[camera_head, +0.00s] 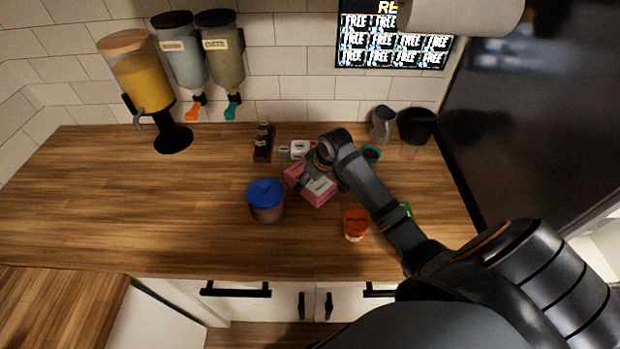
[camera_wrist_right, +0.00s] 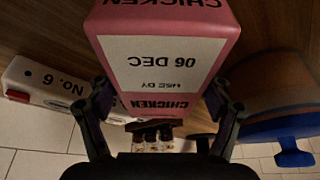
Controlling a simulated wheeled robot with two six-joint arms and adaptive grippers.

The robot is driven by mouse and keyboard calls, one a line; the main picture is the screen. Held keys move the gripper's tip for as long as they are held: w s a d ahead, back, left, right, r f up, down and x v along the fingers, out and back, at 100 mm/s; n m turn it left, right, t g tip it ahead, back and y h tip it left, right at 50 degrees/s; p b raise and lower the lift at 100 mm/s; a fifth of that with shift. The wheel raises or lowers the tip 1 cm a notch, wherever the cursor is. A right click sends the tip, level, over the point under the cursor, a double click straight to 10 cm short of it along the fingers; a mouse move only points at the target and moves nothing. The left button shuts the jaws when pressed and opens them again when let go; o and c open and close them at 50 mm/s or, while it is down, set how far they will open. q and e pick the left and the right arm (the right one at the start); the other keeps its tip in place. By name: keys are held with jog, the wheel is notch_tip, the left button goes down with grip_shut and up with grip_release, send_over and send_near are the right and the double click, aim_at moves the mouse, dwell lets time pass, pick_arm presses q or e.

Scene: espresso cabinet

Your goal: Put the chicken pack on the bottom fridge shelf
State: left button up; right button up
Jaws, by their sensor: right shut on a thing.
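The pink chicken pack (camera_head: 320,192) with a white label is over the middle of the wooden counter. In the right wrist view, the pack (camera_wrist_right: 165,58) fills the upper middle, its label reading CHICKEN and 06 DEC upside down. My right gripper (camera_head: 312,172) is shut on the pack, with one finger on each side in the right wrist view (camera_wrist_right: 158,98). I cannot tell whether the pack touches the counter. My left gripper is not in view. No fridge shelf shows in either view.
A blue-lidded jar (camera_head: 266,203) stands left of the pack. An orange tub (camera_head: 355,222) is in front, near my right arm. The counter's left side (camera_head: 130,210) is clear. A tall dark panel (camera_head: 535,100) bounds the right.

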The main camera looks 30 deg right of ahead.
jog(key=o, duration=1.1)
jog(key=shift+f, duration=0.15)
jog(key=o, duration=0.4)
